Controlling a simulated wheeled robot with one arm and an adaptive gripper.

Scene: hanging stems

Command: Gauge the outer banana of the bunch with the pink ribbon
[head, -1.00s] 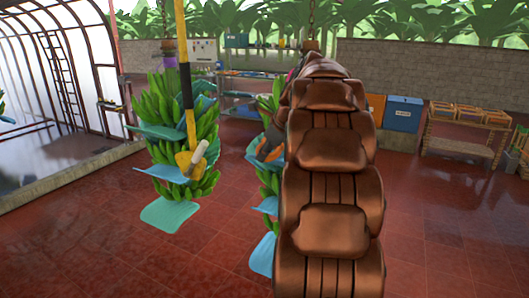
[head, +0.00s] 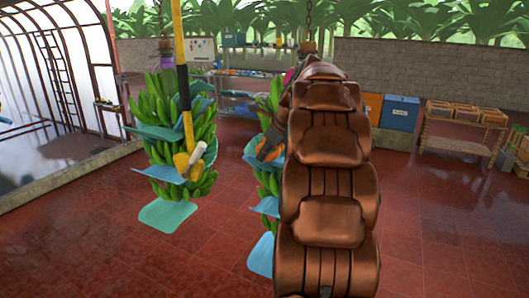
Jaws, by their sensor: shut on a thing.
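The right bunch of green bananas (head: 267,188), with blue sheets between its hands, hangs largely hidden behind my copper-coloured arm. A small bit of pink (head: 289,76) shows at its top beside the arm. My gripper (head: 267,150) is dark and is at the bunch's upper middle. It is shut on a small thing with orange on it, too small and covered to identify. The gripper overlaps the bunch in the picture; whether it touches a banana I cannot tell. The left bunch (head: 155,118) has a purple ribbon (head: 166,62).
A yellow-and-black pole (head: 181,70) with a yellow and white end (head: 191,158) hangs in front of the left bunch. Blue bins (head: 401,115) and a wooden table with crates (head: 464,131) stand at the back right. The red tiled floor (head: 440,220) is clear on the right.

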